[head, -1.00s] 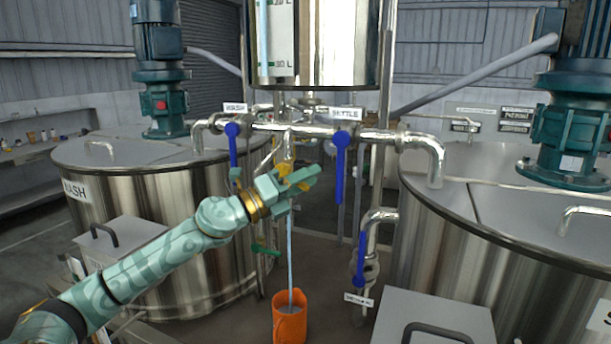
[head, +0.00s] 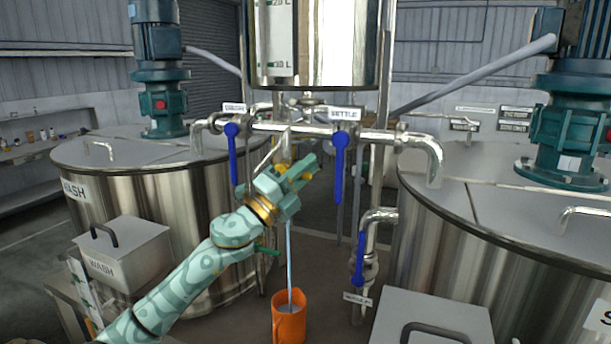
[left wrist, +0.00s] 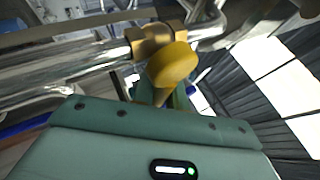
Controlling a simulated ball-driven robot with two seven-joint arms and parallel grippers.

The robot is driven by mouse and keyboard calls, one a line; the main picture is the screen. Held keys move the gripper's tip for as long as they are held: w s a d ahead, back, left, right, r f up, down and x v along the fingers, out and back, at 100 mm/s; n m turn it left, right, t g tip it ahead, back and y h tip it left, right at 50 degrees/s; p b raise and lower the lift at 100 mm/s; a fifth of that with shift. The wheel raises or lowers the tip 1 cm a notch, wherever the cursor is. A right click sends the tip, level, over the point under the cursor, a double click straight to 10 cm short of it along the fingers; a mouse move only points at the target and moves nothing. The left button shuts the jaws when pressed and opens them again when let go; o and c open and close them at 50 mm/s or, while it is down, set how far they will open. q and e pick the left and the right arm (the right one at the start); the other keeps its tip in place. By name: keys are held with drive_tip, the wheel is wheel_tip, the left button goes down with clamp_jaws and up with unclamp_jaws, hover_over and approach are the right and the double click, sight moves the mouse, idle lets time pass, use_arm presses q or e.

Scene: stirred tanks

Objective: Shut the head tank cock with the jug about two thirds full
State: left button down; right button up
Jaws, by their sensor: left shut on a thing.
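The orange jug (head: 289,325) stands upright at the bottom centre of the head view. A thin water stream (head: 290,265) falls into it from behind my left gripper. Water shows inside the jug, but its level is hard to judge. My left gripper (head: 300,172) is at the pipework under the head tank (head: 335,45), shut on the yellow cock handle (left wrist: 173,65). In the left wrist view the handle stands beside a brass valve body (left wrist: 153,40). In the head view the gripper hides most of the cock. My right gripper is out of view.
Blue levers hang from the WASH (head: 233,155) and SETTLE (head: 340,165) valves on either side of my left gripper. Another blue lever (head: 361,258) is lower right. Large steel tanks stand left (head: 150,190) and right (head: 480,205). A green handle (head: 267,251) lies close to my arm.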

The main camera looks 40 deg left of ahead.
use_arm(q)
drive_tip(key=shift+r+n+t, duration=0.1)
drive_tip(key=shift+n+t, duration=0.2)
drive_tip(key=shift+n, duration=0.2)
drive_tip(key=c, duration=1.4)
unclamp_jaws()
drive_tip(key=b+v, duration=0.5)
drive_tip(key=v, duration=1.1)
drive_tip(key=shift+s, duration=0.2)
